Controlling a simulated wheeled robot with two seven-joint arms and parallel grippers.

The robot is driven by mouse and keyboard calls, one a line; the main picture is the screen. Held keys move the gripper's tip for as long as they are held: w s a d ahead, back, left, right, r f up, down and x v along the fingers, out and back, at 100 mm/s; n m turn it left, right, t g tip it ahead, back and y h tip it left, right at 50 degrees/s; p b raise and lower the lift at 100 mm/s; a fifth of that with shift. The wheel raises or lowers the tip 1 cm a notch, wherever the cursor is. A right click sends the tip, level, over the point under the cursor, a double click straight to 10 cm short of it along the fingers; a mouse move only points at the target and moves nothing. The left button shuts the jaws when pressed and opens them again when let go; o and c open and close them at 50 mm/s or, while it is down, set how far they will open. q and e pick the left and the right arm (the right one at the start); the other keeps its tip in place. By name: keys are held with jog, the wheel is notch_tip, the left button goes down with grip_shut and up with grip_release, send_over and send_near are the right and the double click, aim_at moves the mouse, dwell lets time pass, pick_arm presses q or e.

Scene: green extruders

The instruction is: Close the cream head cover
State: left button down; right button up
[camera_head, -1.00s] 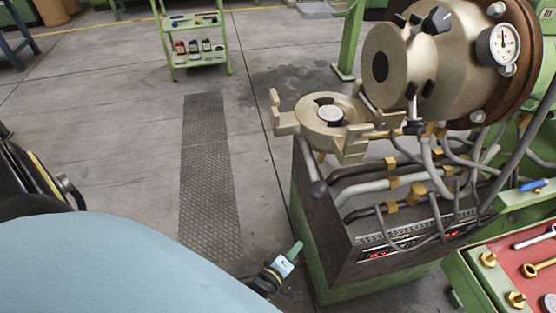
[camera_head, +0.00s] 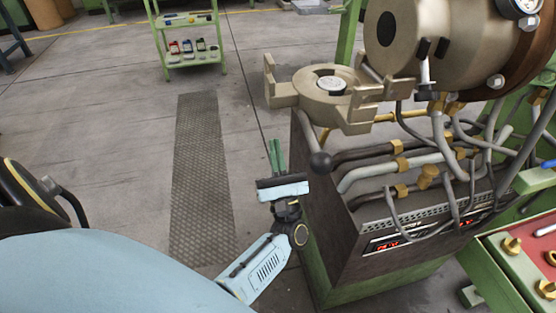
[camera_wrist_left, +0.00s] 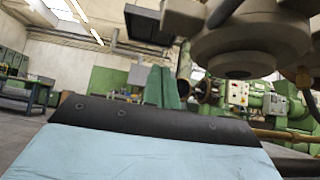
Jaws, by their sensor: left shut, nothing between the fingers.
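The cream head cover (camera_head: 300,97) is swung out from the extruder's cream barrel (camera_head: 440,35) and lies open and flat, with a round grey piece in its middle. A lever with a dark ball knob (camera_head: 320,162) hangs below it. My left gripper (camera_head: 276,150) is shut and empty, its green fingers pointing up, below and left of the cover and apart from it. In the left wrist view the green fingers (camera_wrist_left: 162,88) are together, and the underside of the cover (camera_wrist_left: 250,45) is above and to their right. My right gripper is not in view.
A dark machine base (camera_head: 350,235) with pipes (camera_head: 375,175) stands right of my left gripper. A red tool tray (camera_head: 520,260) is at the lower right. A green trolley (camera_head: 190,45) stands far back.

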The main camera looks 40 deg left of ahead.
pick_arm(q)
notch_tip(320, 180, up, 7)
jog(key=w+a+p, duration=0.1)
jog(key=w+a, duration=0.1)
jog(key=shift+w+a+r, duration=0.15)
jog(key=shift+a, duration=0.15)
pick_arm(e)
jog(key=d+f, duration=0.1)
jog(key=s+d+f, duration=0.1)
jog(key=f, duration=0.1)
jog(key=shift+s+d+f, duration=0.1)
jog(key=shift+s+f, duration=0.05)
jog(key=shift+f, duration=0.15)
pick_arm(q)
jog(key=shift+r, duration=0.1)
